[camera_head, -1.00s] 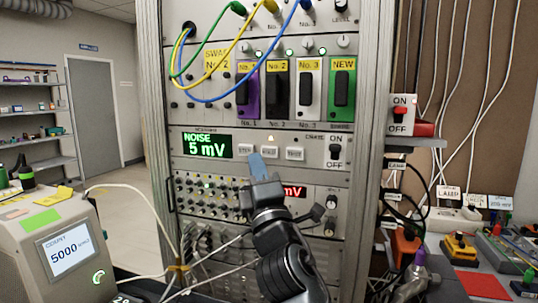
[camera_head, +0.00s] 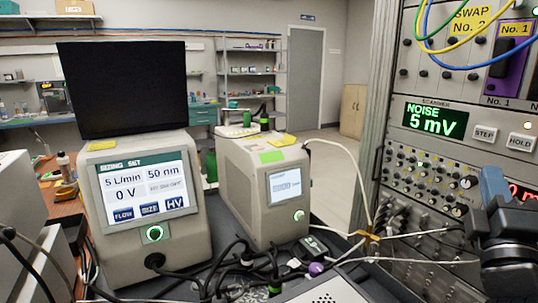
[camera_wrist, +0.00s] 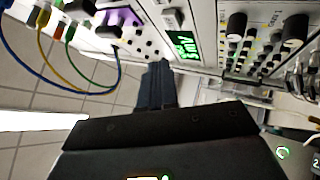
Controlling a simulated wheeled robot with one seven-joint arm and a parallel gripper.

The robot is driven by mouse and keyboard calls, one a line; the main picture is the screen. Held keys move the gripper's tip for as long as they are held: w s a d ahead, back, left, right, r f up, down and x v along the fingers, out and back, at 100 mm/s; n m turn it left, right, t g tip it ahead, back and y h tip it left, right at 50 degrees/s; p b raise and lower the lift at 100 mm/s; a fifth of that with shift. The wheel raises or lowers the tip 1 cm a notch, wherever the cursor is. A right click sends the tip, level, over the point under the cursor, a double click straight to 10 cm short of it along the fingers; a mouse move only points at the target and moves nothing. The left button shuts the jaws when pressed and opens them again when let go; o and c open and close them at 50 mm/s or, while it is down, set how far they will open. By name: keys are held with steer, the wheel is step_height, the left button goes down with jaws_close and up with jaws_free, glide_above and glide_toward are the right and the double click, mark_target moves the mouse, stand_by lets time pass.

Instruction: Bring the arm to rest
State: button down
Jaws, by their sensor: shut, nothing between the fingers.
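My gripper (camera_head: 490,186) is at the right edge of the head view, in front of the rack's lower panels. Its blue fingers point up and the black wrist below is partly cut off by the frame. In the wrist view the gripper (camera_wrist: 156,75) shows its dark fingers together, with nothing between them. The fingertips appear apart from the rack (camera_head: 440,150), whose scanner display (camera_head: 436,120) reads NOISE 5 mV.
A beige unit with a SET screen (camera_head: 147,187) stands at left, with a black monitor (camera_head: 123,88) behind it. A smaller beige unit (camera_head: 245,190) stands beside it. Cables (camera_head: 240,265) crowd the bench front. Open floor (camera_head: 335,150) lies beyond.

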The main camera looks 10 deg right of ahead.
steer(key=s+a+f+m+g+y, duration=0.1)
steer(key=s+a+f+m+y, duration=0.1)
steer(key=s+a+f+y, duration=0.55)
steer(key=s+a+f+m+g+y, duration=0.1)
steer(key=s+a+f+y, duration=0.1)
steer(key=s+a+f, duration=0.65)
steer(key=s+f+m, duration=0.1)
steer(key=s+f, duration=0.1)
steer(key=s, duration=0.1)
steer(key=s+f+m+g+y, duration=0.1)
steer(key=s+f+m, duration=0.1)
steer(key=s, duration=0.1)
steer(key=s+f+m+y, duration=0.1)
steer(key=s+f, duration=0.1)
steer(key=s, duration=0.1)
steer(key=shift+s+a+f+g, duration=0.2)
steer(key=shift+s+a+g, duration=0.15)
steer(key=shift+g, duration=0.05)
steer(key=s+a+m+g, duration=0.1)
steer(key=s+a+m, duration=0.1)
steer(key=s+m, duration=0.3)
steer(key=s, duration=0.4)
steer(key=shift+s+a+r+m+g+y, duration=0.2)
steer(key=shift+s+m+g+y, duration=0.1)
steer(key=shift+g+y, duration=0.1)
